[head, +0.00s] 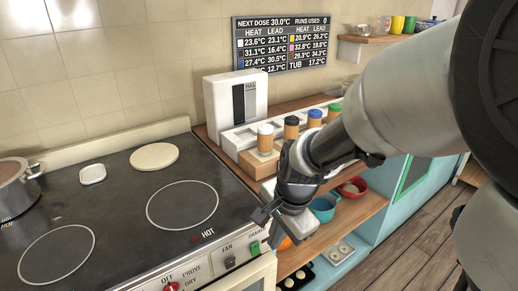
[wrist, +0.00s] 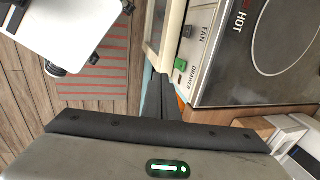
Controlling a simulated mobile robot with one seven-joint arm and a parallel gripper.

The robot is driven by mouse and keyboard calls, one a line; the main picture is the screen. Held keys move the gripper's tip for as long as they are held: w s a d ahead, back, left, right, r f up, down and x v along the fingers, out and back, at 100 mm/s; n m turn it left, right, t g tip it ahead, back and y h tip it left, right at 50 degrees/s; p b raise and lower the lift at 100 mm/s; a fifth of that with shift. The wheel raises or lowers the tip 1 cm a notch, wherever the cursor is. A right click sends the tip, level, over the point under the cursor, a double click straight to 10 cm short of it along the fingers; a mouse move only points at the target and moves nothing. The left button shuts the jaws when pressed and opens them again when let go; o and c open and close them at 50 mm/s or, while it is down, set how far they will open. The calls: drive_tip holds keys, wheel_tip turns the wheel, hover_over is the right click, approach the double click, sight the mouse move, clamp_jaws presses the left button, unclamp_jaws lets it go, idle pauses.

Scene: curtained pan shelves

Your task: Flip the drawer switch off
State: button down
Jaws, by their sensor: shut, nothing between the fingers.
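The drawer switch (head: 255,247) is a small green rocker on the stove's front panel, at its right end beside the fan knob (head: 230,262). In the wrist view the green switch (wrist: 181,65) shows beside its "DRAWER" label, a little above and right of my fingertips. My gripper (head: 264,214) is just above and right of the switch in the head view, near the stove's front right corner. Its fingers (wrist: 160,82) are shut together with nothing between them. They look apart from the switch, though the exact gap is hard to tell.
The black stove top (head: 120,215) carries a pot (head: 15,188) at the left. A red knob (head: 171,287) sits farther left on the panel. Right of the stove, a wooden counter holds capped jars (head: 265,138) and a white box (head: 235,105). Bowls (head: 322,210) stand on the shelf below.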

sight(255, 249)
drive_tip(key=shift+f, duration=0.1)
idle(0.3)
drive_tip(key=shift+w+a+f+b, duration=0.6)
drive_tip(key=shift+w+f, duration=0.3)
drive_tip(key=shift+f, duration=0.9)
drive_tip(key=shift+w+a+f+b, duration=0.55)
drive_tip(key=shift+w+f, duration=0.35)
drive_tip(key=shift+f, duration=0.95)
drive_tip(key=shift+w+a+f+b, duration=0.6)
drive_tip(key=shift+w+f, duration=0.3)
drive_tip(key=shift+f, duration=0.9)
